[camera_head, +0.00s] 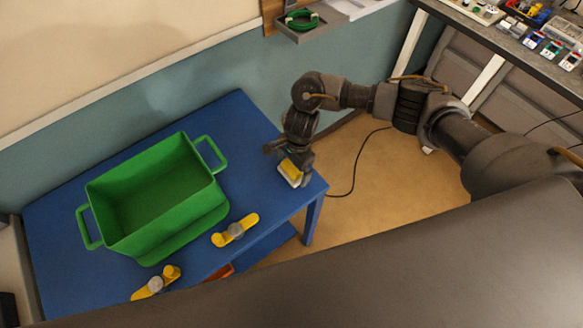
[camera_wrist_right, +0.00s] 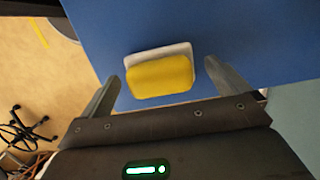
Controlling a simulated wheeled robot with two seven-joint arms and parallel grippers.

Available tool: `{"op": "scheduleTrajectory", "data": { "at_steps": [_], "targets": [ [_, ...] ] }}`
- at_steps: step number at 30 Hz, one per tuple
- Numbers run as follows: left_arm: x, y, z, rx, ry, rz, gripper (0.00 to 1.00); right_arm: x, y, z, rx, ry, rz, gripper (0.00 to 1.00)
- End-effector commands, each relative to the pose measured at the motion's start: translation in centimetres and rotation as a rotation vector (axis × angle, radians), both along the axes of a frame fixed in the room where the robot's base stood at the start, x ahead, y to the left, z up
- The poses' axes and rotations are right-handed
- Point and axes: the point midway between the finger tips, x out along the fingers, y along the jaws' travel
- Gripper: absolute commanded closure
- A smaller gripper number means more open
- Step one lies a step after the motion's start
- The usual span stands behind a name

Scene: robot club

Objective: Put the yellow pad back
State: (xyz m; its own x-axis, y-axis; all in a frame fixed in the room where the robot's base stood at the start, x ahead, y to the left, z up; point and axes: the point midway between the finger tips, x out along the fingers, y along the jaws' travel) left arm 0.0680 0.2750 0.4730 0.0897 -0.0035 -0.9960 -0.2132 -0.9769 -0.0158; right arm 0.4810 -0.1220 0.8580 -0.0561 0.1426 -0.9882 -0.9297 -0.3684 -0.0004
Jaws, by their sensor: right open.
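The yellow pad (camera_head: 290,168) has a white layer on one side and is on the blue table (camera_head: 60,214) near its right corner. My right gripper (camera_head: 288,160) is over the pad, pointing down. In the right wrist view the pad (camera_wrist_right: 162,76) lies between the two open fingers (camera_wrist_right: 168,88), with a visible gap on each side. I cannot tell whether the pad lies flat or how high the fingers are above the table. My left gripper is not in view.
A green bin (camera_head: 160,190) with two handles stands on the table, empty as seen. A grey wall tray (camera_head: 300,22) holds a green coil (camera_head: 302,19).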

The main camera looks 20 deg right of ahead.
Motion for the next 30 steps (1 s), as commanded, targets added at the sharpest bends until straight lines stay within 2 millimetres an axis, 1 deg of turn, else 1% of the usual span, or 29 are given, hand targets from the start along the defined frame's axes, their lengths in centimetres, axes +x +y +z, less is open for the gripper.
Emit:
{"op": "scheduleTrajectory", "data": {
  "at_steps": [6, 9, 12, 15, 18, 21, 30],
  "targets": [
    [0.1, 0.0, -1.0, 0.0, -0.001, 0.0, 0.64, 0.4, -0.7, 4.4, 0.0, -0.007, 0.004, 0.0],
    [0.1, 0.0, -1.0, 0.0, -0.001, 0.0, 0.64, 0.6, -1.0, 6.6, 0.0, -0.007, 0.002, 0.0],
    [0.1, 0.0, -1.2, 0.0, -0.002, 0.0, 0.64, 0.6, -1.2, 8.2, -0.002, -0.004, 0.003, 0.0],
    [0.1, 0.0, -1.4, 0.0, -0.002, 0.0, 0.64, 0.6, -1.4, 9.4, -0.001, -0.003, 0.003, 0.0],
    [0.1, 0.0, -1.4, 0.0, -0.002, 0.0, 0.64, 0.6, -1.5, 10.2, -0.001, -0.002, 0.0, 0.0],
    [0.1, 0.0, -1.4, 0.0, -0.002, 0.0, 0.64, 0.5, -1.6, 10.5, -0.001, 0.001, 0.0, 0.0],
    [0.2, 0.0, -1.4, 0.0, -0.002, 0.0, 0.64, 0.5, -1.5, 10.5, -0.001, 0.002, -0.001, 0.0]
  ]
}}
